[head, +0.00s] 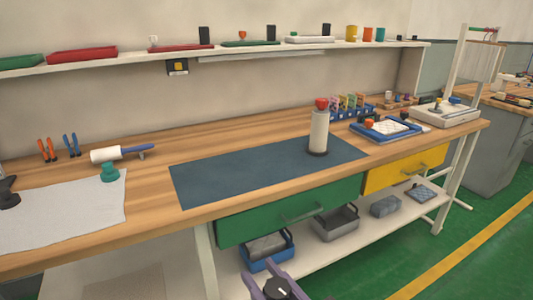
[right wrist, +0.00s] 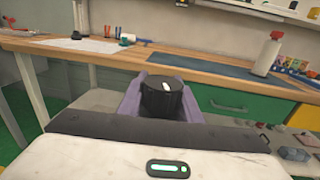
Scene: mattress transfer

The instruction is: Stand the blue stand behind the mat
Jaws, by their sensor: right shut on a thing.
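The dark blue mat (head: 255,172) lies flat on the wooden workbench; part of it shows in the right wrist view (right wrist: 205,66). A blue stand (head: 343,114) holding several coloured tools is upright at the back right of the bench, beyond the mat's right end. My right gripper (head: 272,284), with purple fingers, is low in front of the bench, well away from the stand. It is shut on a black round knob (head: 277,289) with a white mark, also seen between the fingers in the right wrist view (right wrist: 162,98). My left gripper is not in view.
A white bottle with a red top (head: 318,128) stands on the mat's right part. A blue tray (head: 386,133) is to its right. A white roller (head: 118,153) and grey cloth (head: 75,218) are left. Bench behind the mat's left and middle is clear.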

